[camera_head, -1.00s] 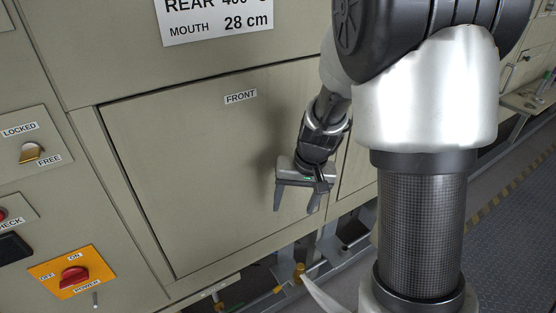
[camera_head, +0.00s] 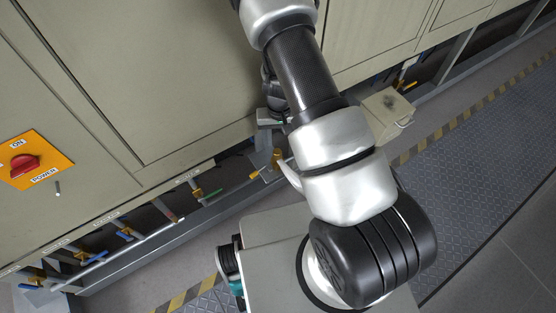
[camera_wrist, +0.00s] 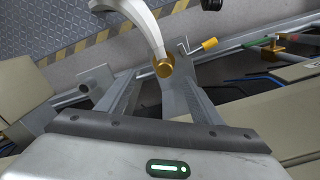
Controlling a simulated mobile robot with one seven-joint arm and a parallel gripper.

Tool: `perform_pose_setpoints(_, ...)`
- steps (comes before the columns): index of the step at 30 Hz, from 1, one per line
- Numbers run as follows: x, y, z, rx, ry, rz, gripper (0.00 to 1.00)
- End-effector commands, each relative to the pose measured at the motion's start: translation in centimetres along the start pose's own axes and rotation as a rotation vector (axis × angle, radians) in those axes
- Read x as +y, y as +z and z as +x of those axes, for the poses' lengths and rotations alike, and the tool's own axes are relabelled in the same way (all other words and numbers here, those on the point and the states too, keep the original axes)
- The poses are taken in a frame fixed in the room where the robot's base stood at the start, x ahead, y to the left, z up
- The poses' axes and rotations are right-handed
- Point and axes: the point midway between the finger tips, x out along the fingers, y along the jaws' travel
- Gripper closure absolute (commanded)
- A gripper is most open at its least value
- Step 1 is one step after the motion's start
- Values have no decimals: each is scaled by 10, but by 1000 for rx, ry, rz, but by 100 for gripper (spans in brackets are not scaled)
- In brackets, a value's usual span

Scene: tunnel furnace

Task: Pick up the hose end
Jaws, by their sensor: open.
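The hose end is a brass fitting (camera_wrist: 163,66) on a curved white hose (camera_wrist: 146,24) in the wrist view. It appears between the tips of my gripper (camera_wrist: 160,80), whose two fingers are apart with nothing clearly held. I cannot tell how far beyond the fingertips the fitting lies. In the head view the white hose (camera_head: 291,176) rises beside my arm, close to the furnace's lower edge. My gripper (camera_head: 264,142) is there too, just above and left of the hose, partly hidden by my arm.
A grey metal post or plate (camera_wrist: 180,95) stands behind the fitting. A yellow-handled crank (camera_wrist: 209,43) is close to its right. Valves and pipes (camera_head: 125,232) run under the furnace panels. A beige box (camera_head: 388,112) stands to the right. The patterned floor (camera_head: 470,150) is open.

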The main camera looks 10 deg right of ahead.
Motion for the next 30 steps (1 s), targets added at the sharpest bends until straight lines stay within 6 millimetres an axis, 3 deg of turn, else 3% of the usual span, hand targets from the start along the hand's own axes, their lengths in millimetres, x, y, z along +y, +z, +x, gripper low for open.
perform_pose_setpoints(3,0,0,22,-1,-1,1,40)
perform_pose_setpoints(11,-2,1,40,0,-1,0,40)
perform_pose_setpoints(19,-8,8,78,-1,0,0,40)
perform_pose_setpoints(29,-8,7,85,1,-1,1,40)
perform_pose_setpoints(30,-8,7,85,1,-1,1,45)
